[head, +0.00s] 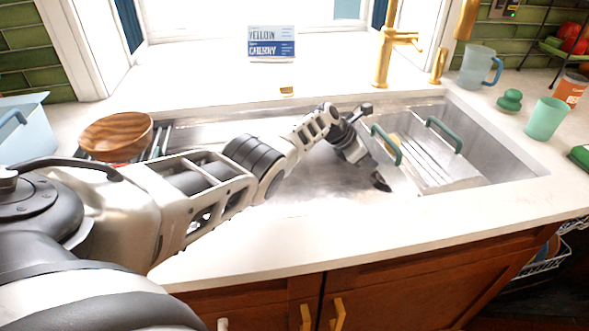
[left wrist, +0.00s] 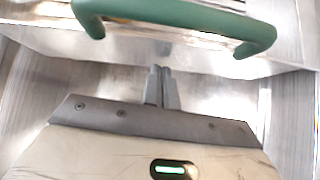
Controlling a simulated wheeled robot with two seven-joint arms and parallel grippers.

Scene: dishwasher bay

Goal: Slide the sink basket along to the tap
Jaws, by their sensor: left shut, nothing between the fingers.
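The sink basket (head: 450,172) is a metal bin with two green handles, standing in the right part of the steel sink (head: 310,180). Something yellow shows inside it. The gold tap (head: 383,58) rises behind the sink, above the basket's left end. My left gripper (head: 385,170) is low in the sink at the basket's left side. In the left wrist view its fingers (left wrist: 161,75) are together and empty, pointing at the basket's wall (left wrist: 215,57) below a green handle (left wrist: 180,20). I cannot tell if they touch the wall. My right gripper is out of view.
A blue jug (head: 478,67), a green cup (head: 545,118) and a green stacked object (head: 510,101) stand on the right counter. A sign (head: 271,43) stands at the window. The sink's left floor looks clear.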

